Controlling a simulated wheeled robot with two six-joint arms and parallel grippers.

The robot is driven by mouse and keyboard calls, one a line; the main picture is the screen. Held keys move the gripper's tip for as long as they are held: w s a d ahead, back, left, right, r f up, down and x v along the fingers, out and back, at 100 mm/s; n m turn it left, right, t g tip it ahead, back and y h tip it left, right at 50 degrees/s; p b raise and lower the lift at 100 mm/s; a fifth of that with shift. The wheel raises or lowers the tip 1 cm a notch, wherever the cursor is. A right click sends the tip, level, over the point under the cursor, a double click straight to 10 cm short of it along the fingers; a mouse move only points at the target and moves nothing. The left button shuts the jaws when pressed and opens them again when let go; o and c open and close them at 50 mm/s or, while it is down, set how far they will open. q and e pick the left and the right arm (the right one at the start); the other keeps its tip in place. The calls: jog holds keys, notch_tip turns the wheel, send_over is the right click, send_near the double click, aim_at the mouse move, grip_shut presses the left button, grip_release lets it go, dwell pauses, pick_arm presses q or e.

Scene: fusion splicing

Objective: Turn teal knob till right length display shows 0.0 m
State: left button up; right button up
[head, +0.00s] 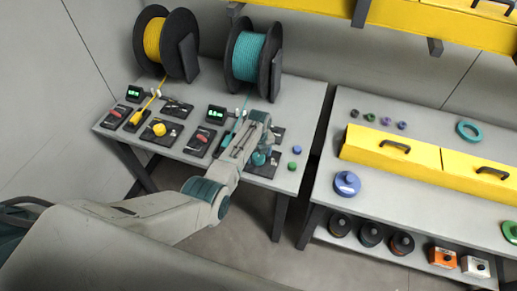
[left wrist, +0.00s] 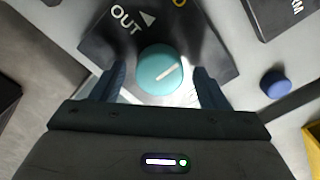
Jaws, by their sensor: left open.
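The teal knob (left wrist: 160,68) sits on a black plate marked OUT with an arrow; its white line points up and to the right in the left wrist view. In the head view the knob (head: 259,158) is partly hidden by my left gripper (head: 263,148). In the left wrist view the open fingers (left wrist: 161,82) stand on either side of the knob; whether they touch it I cannot tell. The right length display (head: 216,113) is lit green, its digits too small to read surely. My right gripper is not in view.
A teal cable spool (head: 251,57) and a yellow spool (head: 164,42) stand at the back. The left display (head: 134,92) and yellow knob (head: 159,129) lie to the left. A blue button (left wrist: 275,84) is right of the plate. Another table (head: 445,192) stands at right.

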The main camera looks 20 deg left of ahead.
aim_at(259, 156)
pick_arm(q)
notch_tip(259, 156, up, 10)
jog(key=b, duration=0.2)
jog(key=shift+r, duration=0.25)
dwell(0.3)
